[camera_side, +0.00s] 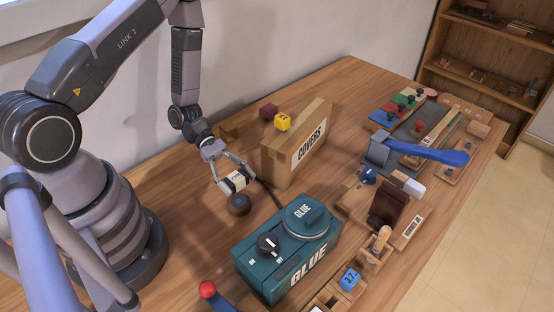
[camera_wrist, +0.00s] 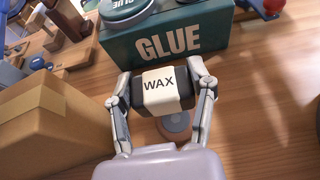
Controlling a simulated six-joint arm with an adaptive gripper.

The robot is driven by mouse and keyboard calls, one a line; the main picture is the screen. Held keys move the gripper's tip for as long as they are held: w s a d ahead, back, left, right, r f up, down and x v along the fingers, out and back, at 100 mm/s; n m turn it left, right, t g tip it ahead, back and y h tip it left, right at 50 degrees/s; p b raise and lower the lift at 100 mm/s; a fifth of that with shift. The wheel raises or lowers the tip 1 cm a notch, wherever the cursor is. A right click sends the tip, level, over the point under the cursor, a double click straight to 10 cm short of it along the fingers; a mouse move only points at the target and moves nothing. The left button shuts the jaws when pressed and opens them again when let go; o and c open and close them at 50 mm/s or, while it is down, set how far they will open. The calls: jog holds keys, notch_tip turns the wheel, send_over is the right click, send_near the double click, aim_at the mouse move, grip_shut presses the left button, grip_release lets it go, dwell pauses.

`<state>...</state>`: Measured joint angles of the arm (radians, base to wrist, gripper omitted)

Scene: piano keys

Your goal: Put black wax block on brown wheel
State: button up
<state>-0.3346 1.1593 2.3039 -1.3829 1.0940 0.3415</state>
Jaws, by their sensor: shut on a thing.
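The black wax block (camera_side: 237,181) has a cream band, which reads WAX in the wrist view (camera_wrist: 159,86). My gripper (camera_side: 234,180) is shut on it, with one finger at each end in the wrist view (camera_wrist: 160,92). The block is above the table, left of the glue box.
A round brown object (camera_side: 239,204) stands just below the block, partly hidden in the wrist view (camera_wrist: 174,126). A blue-handled tool (camera_side: 425,152) lies behind the wheel.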

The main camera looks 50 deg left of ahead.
aim_at(240, 203)
jog(key=shift+f, duration=2.55)
jog(key=shift+f, duration=0.1)
jog(key=o, duration=1.1)
jog(key=shift+o, duration=0.2)
